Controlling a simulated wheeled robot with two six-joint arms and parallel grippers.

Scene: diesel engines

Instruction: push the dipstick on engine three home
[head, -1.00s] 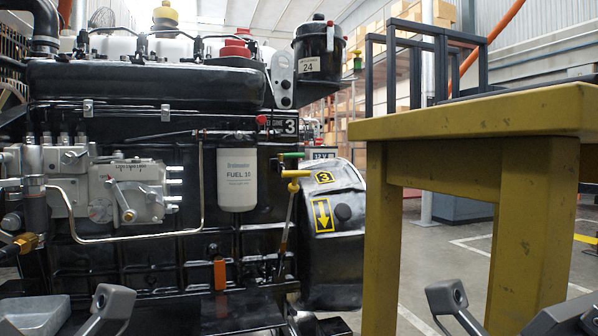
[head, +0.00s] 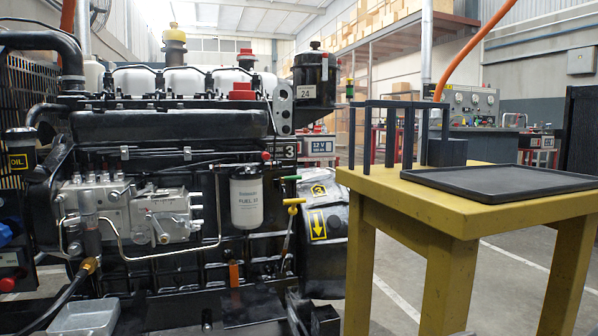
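Engine three (head: 160,220) fills the left half of the head view. It carries a "3" plate (head: 289,152) and a yellow "3" label (head: 318,189) with a yellow down-arrow sign (head: 317,224) on its grey end housing. The dipstick (head: 293,203) has a yellow T-shaped handle at the engine's right end, below a small green handle (head: 288,178). A thin slanted rod or tube runs down from the yellow handle; how deep the dipstick sits I cannot tell. Neither of my grippers is in view.
A yellow table (head: 440,215) stands close on the right, bearing a dark rack (head: 390,135) and a black tray (head: 500,182). A grey pan (head: 85,318) lies at the lower left. Open floor (head: 400,290) shows beneath and behind the table.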

